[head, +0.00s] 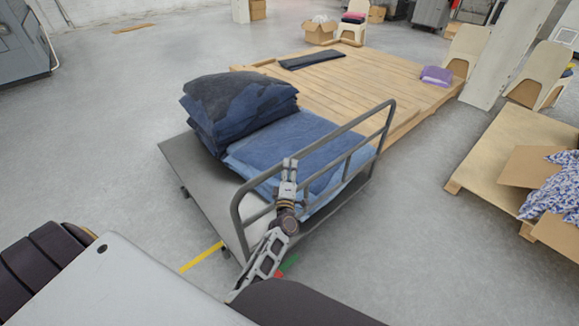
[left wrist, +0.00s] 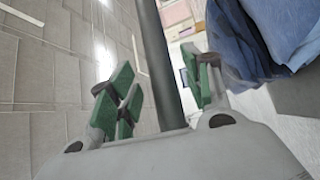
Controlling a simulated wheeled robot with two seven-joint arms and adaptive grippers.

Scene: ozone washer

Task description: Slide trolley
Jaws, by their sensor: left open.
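The trolley has a flat grey platform (head: 183,165) and a dark tubular handle frame (head: 385,122) along its near right side. A stack of folded dark and lighter blue denim (head: 238,105) lies on the platform; it also shows at the upper right of the left wrist view (left wrist: 285,30). My left gripper (head: 289,170) is at the handle's top rail. In the left wrist view its green-padded fingers (left wrist: 160,90) are apart, with a dark bar (left wrist: 160,60) of the handle running between them. Contact with the bar cannot be told. My right gripper is not in view.
A low wooden slatted platform (head: 400,82) stands right behind the trolley. Another wooden platform (head: 490,150) with a box of patterned cloth (head: 560,190) is at the right. A grey machine (head: 20,45) stands far left. Grey floor is open left of the trolley, with yellow tape (head: 201,257).

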